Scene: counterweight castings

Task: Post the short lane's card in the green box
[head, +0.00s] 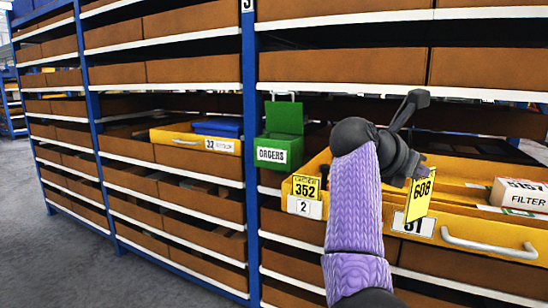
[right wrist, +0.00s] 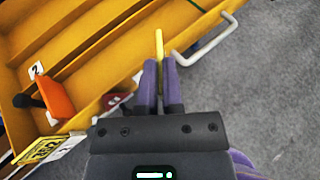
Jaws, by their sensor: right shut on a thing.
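My right gripper (head: 418,176) is shut on a yellow card marked 608 (head: 421,203), held in front of the open yellow drawer (head: 480,228). In the right wrist view the fingers (right wrist: 160,88) pinch the same card (right wrist: 159,46), seen edge-on. A second yellow card marked 352 (head: 306,188) stands at the drawer's front left, above a white label reading 2; it also shows in the right wrist view (right wrist: 43,151). The green box (head: 280,142), labelled ORDERS, has its lid raised and hangs at the blue rack post. My left gripper is out of view.
A white box marked FILTER (head: 520,195) lies in the drawer at right. An orange object (right wrist: 57,97) sits in a lane in the right wrist view. The drawer handle (head: 488,247) sticks out in front. Another yellow drawer (head: 195,138) is out at left. The floor at left is clear.

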